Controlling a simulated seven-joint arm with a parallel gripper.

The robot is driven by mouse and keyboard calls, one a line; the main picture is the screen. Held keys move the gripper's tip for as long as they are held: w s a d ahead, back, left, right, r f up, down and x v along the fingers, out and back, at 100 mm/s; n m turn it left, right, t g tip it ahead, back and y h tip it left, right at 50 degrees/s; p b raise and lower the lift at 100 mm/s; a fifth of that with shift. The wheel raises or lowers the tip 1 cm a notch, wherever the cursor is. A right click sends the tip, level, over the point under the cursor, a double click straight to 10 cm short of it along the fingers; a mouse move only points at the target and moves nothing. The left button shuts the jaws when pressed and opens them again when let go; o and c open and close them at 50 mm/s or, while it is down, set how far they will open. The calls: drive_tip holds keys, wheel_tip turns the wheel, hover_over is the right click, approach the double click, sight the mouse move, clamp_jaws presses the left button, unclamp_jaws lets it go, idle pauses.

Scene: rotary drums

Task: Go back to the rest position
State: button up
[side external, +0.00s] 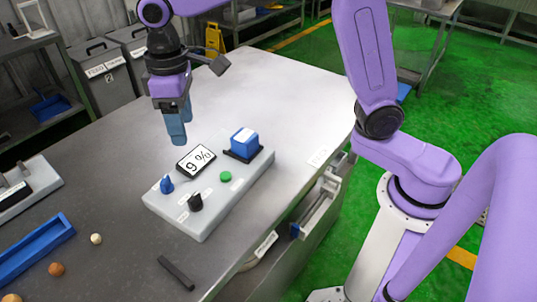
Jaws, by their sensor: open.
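My gripper (178,132) hangs pointing down over the table, above and behind the left part of a grey control box. Its blue fingers are empty and touch nothing that I can see. The control box (225,205) carries a tilted display (196,160) reading "9 %". It also has a blue knob (167,184), a black knob (195,202), a green button (225,176) and a blue block (244,143) on a dark base.
A blue tray (35,250) lies at the left, with small balls such as a white one (96,239) nearby. A black bar (176,272) lies near the front edge. Another grey device (25,190) stands at far left. The table (290,95) behind the box is clear.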

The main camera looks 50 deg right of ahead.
drive_tip(key=s+d+f+n, duration=0.2)
drive_tip(key=s+d, duration=0.7)
drive_tip(key=s, duration=0.3)
drive_tip(key=s+d+f+n, duration=0.2)
drive_tip(key=s+d+f, duration=0.1)
drive_tip(key=s+d, duration=0.6)
drive_tip(key=s, duration=0.4)
drive_tip(key=shift+d+f+n, duration=0.15)
drive_tip(key=shift+f+n, duration=0.1)
drive_tip(key=shift+n, duration=0.05)
drive_tip(key=shift+w, duration=0.1)
clamp_jaws()
